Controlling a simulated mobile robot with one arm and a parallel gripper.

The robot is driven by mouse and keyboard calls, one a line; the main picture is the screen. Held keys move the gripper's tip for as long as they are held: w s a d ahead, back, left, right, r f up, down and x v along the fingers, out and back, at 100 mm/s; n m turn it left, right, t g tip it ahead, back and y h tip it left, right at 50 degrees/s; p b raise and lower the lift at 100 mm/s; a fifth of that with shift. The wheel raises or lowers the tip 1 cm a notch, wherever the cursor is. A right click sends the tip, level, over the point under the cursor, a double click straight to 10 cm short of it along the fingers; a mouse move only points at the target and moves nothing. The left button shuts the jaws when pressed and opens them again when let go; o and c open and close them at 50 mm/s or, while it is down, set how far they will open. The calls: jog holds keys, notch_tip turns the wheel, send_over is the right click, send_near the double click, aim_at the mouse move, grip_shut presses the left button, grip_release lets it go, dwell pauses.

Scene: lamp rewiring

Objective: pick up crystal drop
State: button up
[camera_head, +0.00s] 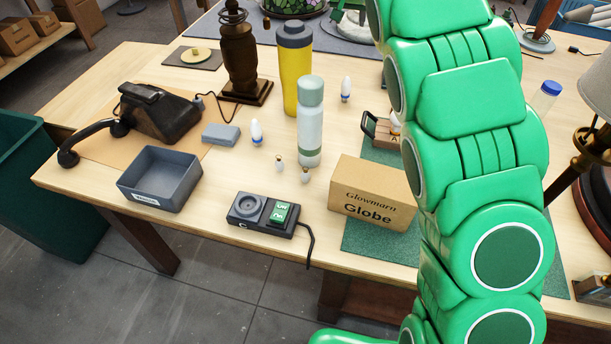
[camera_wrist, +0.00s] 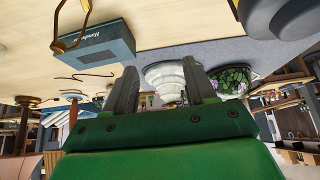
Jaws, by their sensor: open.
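I cannot pick out a crystal drop with certainty in either view. In the wrist view, my gripper (camera_wrist: 165,82) is open, with its two grey fingers apart and nothing held between them. Beyond the fingers, in the gap, is a pale tiered glass piece (camera_wrist: 167,70) that looks like a crystal shade. It stands apart from the fingers.
On the table (camera_head: 150,230) stand a yellow bottle (camera_head: 294,75), a pale bottle (camera_head: 310,120), a grey bin (camera_head: 160,180), a Globe carton (camera_head: 372,192), a black tester (camera_head: 263,213) and an old telephone (camera_head: 155,112). A stained-glass shade (camera_wrist: 232,80) is right of the fingers.

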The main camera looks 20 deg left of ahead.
jog(key=s+a+g, duration=0.2)
jog(key=s+a, duration=0.1)
jog(key=s, duration=1.3)
jog(key=n+g, duration=0.2)
jog(key=g, duration=0.1)
send_over(305, 171)
jog(key=shift+f, duration=14.35)
grip_shut()
